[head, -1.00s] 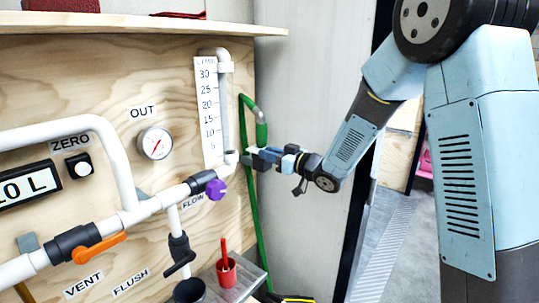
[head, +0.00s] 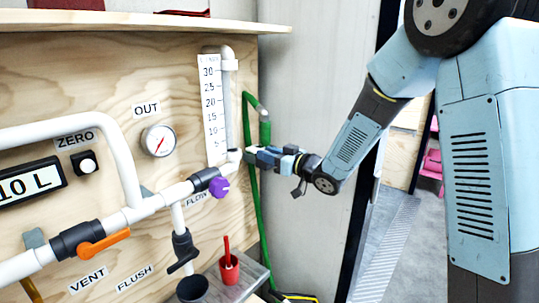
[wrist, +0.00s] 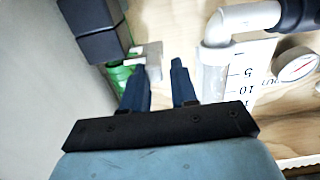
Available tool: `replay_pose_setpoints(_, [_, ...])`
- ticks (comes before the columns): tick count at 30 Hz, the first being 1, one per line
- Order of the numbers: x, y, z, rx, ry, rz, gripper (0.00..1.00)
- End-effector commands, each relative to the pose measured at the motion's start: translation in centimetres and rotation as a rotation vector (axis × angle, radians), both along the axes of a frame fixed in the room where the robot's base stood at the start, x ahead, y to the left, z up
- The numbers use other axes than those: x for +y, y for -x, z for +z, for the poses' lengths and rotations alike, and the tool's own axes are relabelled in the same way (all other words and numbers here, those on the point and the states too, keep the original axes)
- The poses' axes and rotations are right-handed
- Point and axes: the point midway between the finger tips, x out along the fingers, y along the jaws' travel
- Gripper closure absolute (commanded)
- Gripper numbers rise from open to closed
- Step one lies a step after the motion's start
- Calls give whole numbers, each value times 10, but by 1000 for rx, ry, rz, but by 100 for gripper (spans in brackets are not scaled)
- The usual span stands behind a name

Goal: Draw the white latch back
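My gripper (head: 252,155) reaches to the right edge of the plywood panel, beside the clear level tube and the green hose. In the wrist view its two dark blue fingers (wrist: 158,72) are apart, with an empty gap between them. A pale grey-white bracket-like piece (wrist: 150,52) lies just beyond the fingertips, near the left one. It may be the white latch, but I cannot be sure. I cannot tell whether a finger touches it. In the head view the gripper hides most of this spot.
The green hose (head: 252,200) hangs close to my gripper. The white pipe elbow (wrist: 222,22), level scale (head: 212,108) and purple knob (head: 219,187) are near. A dark block (wrist: 97,30) stands left in the wrist view. A red cup (head: 229,270) sits below.

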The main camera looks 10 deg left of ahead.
Motion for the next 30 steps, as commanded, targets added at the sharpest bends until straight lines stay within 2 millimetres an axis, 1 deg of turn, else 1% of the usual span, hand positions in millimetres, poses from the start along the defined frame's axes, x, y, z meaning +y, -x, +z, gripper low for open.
replay_pose_setpoints(1, [2,0,1,-2,-2,2,65])
replay_pose_setpoints(3, [2,0,1,-2,-2,2,58])
replay_pose_setpoints(4, [1,0,1,-2,-2,2,57])
replay_pose_setpoints(11, [0,-1,1,-2,-1,0,57])
replay_pose_setpoints(14, [-4,1,1,-2,-1,-1,57])
replay_pose_setpoints(17, [-14,6,1,-2,-2,-2,57])
replay_pose_setpoints(20, [-29,15,1,-2,-1,-4,57])
replay_pose_setpoints(30, [-87,48,0,-1,-2,-3,57])
